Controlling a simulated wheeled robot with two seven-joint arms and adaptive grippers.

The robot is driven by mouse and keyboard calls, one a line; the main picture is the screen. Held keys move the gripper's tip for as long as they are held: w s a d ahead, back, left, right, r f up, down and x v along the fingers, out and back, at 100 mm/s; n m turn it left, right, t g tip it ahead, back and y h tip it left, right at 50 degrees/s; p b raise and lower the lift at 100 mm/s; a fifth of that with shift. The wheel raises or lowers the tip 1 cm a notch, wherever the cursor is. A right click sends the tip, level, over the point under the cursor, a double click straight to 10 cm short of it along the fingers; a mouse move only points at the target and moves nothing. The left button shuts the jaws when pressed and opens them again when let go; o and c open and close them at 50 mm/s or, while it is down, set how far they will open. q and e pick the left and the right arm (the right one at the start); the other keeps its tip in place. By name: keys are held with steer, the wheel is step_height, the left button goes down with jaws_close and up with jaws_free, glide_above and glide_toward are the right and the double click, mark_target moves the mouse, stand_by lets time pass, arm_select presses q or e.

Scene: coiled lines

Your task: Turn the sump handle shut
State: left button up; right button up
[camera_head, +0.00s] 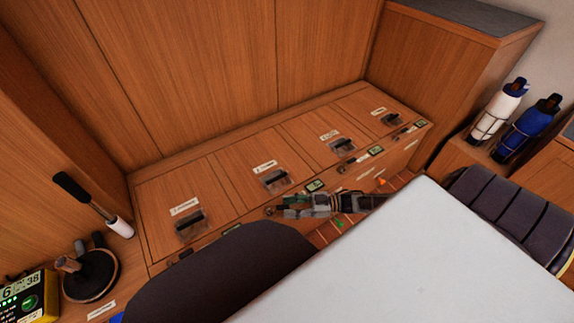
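A wooden bench (222,177) runs along the back wall, with several panels on top. Each panel has a small white label and a dark handle in a recess: the left one (190,224), the second (275,180), the third (342,147) and the far right one (391,119). The labels are too small to read, so I cannot tell which handle is the sump one. My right gripper (293,207) points left at the bench's front edge, beside a small round metal fitting (270,211). I cannot tell whether its fingers touch it. My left gripper is out of view.
Small green displays (315,185) line the bench's front edge. A lever with a black grip (83,196), a round dark device (90,274) and a yellow meter (30,298) stand at left. White (498,110) and blue (527,128) bottles stand at right.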

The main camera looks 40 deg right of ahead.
steer(key=v, duration=1)
steer(key=shift+d, duration=0.15)
steer(key=shift+s+f, duration=0.1)
steer(key=shift+f, duration=0.05)
